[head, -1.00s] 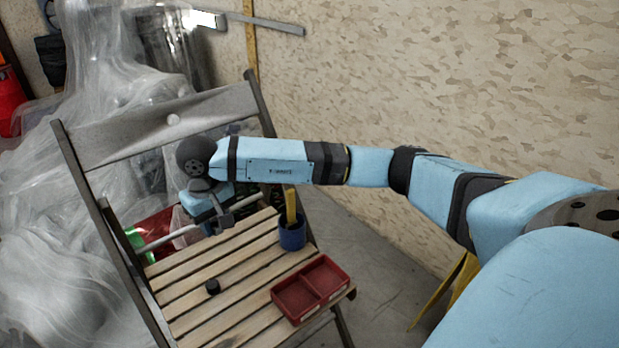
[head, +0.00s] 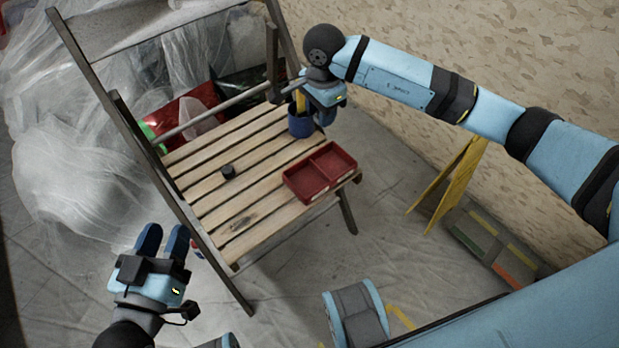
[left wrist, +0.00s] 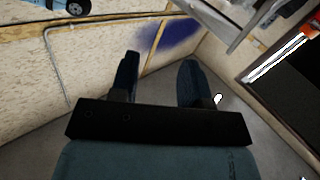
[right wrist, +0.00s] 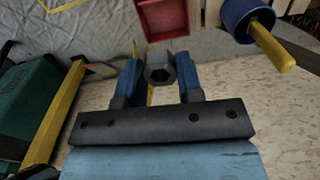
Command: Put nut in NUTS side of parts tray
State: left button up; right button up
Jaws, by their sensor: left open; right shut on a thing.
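My right gripper (head: 325,114) is at the far right edge of the wooden chair seat, close to the blue cup. In the right wrist view its fingers (right wrist: 160,78) are shut on a grey nut (right wrist: 160,73) with a dark hexagonal hole; the head view hides the nut. The red parts tray (head: 331,163) has two compartments and lies on the seat's right front corner; both look empty, and no labels can be read. Its edge also shows in the right wrist view (right wrist: 165,17), beyond the nut. My left gripper (head: 162,243) is open and empty, left of the chair.
The blue cup (head: 300,127) with a yellow handle stands behind the tray. A small black round piece (head: 228,171) sits mid-seat. The chair's tilted backrest frame (head: 150,165) borders the seat's left. A yellow folding stand (head: 447,187) is on the floor at right.

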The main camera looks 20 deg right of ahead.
jog(key=a+m, duration=0.2)
jog(key=m, duration=0.4)
jog(key=m+b, duration=0.2)
jog(key=m, duration=0.8)
send_over(307, 183)
notch_tip(307, 183, down, 18)
jog(key=shift+f, duration=0.45)
pick_arm(q)
jog(key=shift+s+d+r+t+h+b, duration=0.1)
jog(key=shift+d+r+t+h+b, duration=0.25)
jog(key=shift+r, duration=0.35)
jog(key=shift+s+d+r+t+h+b, duration=0.1)
jog(key=shift+d+r+t+h+b, duration=0.25)
jog(key=shift+r, duration=0.35)
pick_arm(e)
jog(key=shift+f, duration=1.6)
jog(key=shift+f, duration=0.15)
jog(key=o, duration=0.6)
pick_arm(q)
jog(key=shift+f, duration=0.1)
pick_arm(e)
jog(key=shift+o, duration=0.2)
